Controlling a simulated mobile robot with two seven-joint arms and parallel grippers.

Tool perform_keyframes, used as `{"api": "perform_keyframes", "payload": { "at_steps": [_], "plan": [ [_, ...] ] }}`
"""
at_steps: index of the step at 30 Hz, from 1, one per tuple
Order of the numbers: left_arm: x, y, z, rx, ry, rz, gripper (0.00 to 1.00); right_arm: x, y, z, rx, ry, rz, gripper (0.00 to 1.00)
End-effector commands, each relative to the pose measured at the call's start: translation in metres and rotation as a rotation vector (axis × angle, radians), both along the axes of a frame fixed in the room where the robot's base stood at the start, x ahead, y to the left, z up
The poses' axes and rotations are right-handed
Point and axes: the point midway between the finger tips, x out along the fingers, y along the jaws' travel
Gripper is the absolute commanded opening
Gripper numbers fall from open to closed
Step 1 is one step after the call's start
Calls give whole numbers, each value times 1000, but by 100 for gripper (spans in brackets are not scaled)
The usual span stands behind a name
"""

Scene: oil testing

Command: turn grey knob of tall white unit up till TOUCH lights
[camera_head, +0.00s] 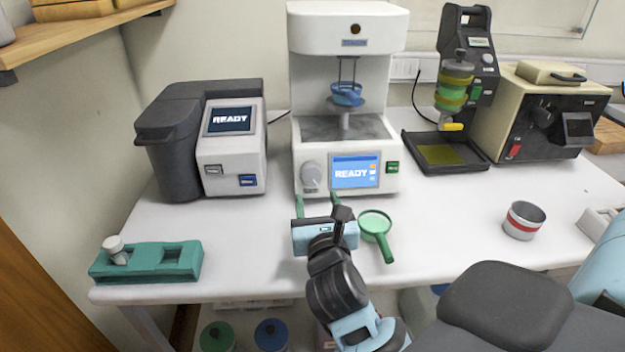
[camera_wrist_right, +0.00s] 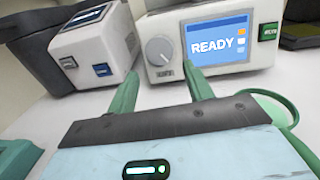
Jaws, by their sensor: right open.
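The tall white unit (camera_head: 347,30) stands at the back middle of the table. Its grey knob (camera_head: 311,175) sits on the lower left of its front panel, left of a blue screen (camera_head: 354,173) that reads READY. In the right wrist view the knob (camera_wrist_right: 159,50) is just beyond the fingertips, roughly centred between them. My right gripper (camera_head: 317,200) is open, with its green fingers pointing at the panel in front of the knob. The fingers appear apart from the knob, with nothing between them. My left gripper is out of view.
A grey device (camera_head: 232,150) with a READY screen stands left of the unit. A teal block (camera_head: 185,262) is at the front left, and a red-banded cup (camera_head: 524,221) at the right.

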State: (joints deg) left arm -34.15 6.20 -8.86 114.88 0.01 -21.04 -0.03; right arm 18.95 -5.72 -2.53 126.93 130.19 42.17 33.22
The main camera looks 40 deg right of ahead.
Motion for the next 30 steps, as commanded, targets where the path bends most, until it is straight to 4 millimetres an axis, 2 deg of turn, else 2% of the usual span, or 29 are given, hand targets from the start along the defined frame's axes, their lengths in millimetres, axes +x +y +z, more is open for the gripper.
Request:
{"api": "perform_keyframes", "payload": {
  "at_steps": [16,28,30],
  "plan": [
    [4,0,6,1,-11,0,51,60,-33,1,-6,-2,0,51],
    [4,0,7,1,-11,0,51,67,-37,1,-5,-2,0,51],
    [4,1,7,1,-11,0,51,67,-37,1,-5,-2,0,45]
  ]
}}
